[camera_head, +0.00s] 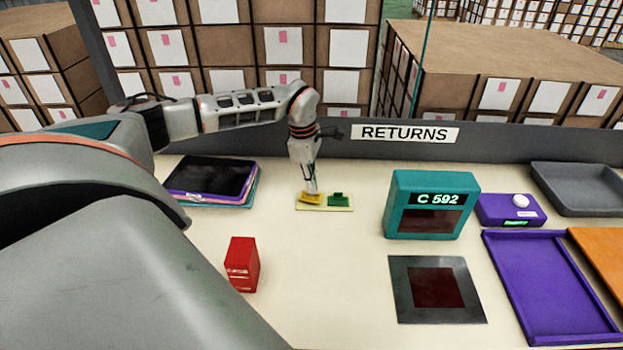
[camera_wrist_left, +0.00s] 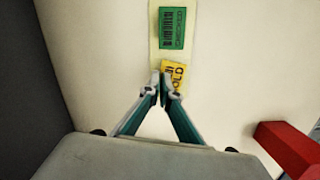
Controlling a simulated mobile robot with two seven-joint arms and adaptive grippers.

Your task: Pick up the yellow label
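The yellow label (camera_head: 311,198), printed "HOLD", is at the left end of a pale strip (camera_head: 325,208) on the counter. It also shows in the wrist view (camera_wrist_left: 176,72), turned a little askew on the strip. My left gripper (camera_head: 311,191) points down at it. In the wrist view its fingertips (camera_wrist_left: 164,87) are nearly together at the label's near edge and look closed on it. I cannot tell whether the label is off the strip. A green label (camera_head: 339,200), printed "CHECKED", sits beside it on the strip. My right gripper is not in view.
A red box (camera_head: 242,265) stands nearer on the counter. Stacked tablets (camera_head: 212,180) lie left of the strip. To the right are a teal "C 592" display (camera_head: 432,205), a dark pad (camera_head: 437,289), a purple device (camera_head: 511,210) and trays. A grey wall marked "RETURNS" (camera_head: 405,134) runs behind.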

